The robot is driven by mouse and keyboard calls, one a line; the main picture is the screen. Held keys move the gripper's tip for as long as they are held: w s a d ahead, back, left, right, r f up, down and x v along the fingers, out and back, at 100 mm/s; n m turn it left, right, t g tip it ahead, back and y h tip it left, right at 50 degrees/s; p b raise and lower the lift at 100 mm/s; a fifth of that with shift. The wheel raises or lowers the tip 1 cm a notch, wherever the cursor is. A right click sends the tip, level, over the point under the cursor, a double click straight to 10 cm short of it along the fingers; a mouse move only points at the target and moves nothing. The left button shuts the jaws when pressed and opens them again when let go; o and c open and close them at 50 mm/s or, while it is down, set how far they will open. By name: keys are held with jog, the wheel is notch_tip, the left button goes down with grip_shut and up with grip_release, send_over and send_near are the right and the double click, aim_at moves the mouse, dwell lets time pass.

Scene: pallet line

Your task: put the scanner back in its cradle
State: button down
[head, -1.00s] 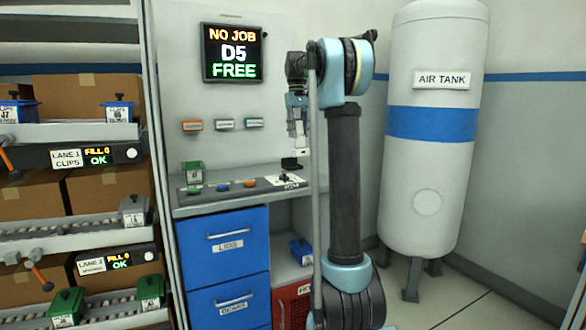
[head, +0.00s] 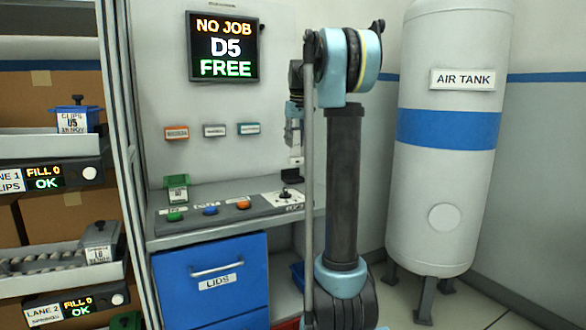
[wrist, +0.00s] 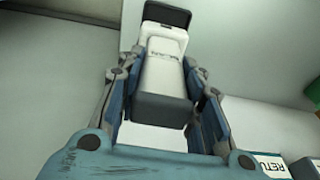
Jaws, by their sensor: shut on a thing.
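The scanner (wrist: 165,72) has a pale body, a dark end near my gripper and a dark head at the far end. My gripper (wrist: 163,88) is shut on it, with one finger along each side. In the head view, my gripper (head: 294,112) is left of my upright arm link and partly hidden by it. The scanner (head: 296,143) hangs below it, above the right end of the console shelf. I cannot make out the cradle for certain in either view.
A blue drawer (head: 210,280) is below. Racks stand at left. The air tank (head: 445,170) is at right.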

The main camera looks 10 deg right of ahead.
aim_at(294, 155)
jog(key=shift+s+a+f, duration=0.1)
jog(key=shift+a+f, duration=0.05)
jog(key=shift+f, duration=3.5)
jog(key=c, duration=1.1)
grip_release()
jog(key=shift+r, duration=0.1)
jog(key=r, duration=0.4)
jog(key=s+r, duration=0.1)
jog(key=r, duration=0.6)
jog(key=shift+s+d+r, duration=0.25)
jog(key=shift+r, duration=0.15)
